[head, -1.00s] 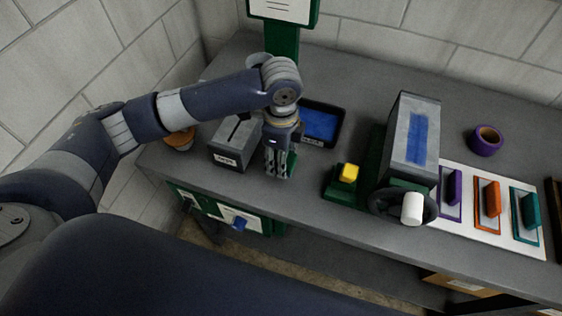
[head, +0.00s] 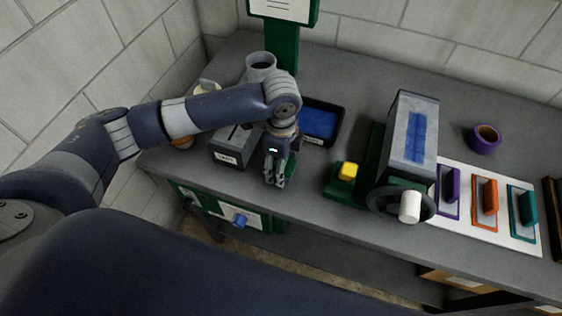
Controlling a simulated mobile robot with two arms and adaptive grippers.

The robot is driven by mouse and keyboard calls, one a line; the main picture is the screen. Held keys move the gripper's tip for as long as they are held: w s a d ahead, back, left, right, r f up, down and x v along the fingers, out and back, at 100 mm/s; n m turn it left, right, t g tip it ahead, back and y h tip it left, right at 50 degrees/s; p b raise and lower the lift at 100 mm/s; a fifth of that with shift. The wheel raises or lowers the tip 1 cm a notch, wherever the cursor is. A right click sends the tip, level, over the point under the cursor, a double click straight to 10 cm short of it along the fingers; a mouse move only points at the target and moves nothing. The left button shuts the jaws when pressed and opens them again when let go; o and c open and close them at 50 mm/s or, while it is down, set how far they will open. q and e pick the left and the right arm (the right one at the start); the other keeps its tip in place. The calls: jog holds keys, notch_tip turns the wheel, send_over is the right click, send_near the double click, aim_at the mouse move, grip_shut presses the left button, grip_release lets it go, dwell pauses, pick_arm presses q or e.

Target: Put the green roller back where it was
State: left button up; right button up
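My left gripper (head: 275,182) points down near the front edge of the bench, just right of the grey slotted box (head: 231,155). Its fingers look close together; whether they are open or shut is unclear. A small patch of green (head: 291,165) shows behind the fingers, mostly hidden; I cannot tell if it is the green roller or if the gripper touches it. A teal-green handled piece (head: 529,208) stands in a teal outline on the white board (head: 470,225) at the right, beside an orange one (head: 490,196) and a purple one (head: 452,190). My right gripper is not in view.
A blue-lined black tray (head: 320,122) lies behind the gripper. A green-based machine (head: 412,140) with a crank wheel and a yellow block (head: 347,171) stand to the right. A grey cup (head: 261,64) and a purple tape roll (head: 485,138) are further back.

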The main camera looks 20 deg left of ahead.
pick_arm(q)
notch_tip(320, 180, up, 12)
jog(key=shift+r+b, duration=0.15)
jog(key=shift+b, duration=0.8)
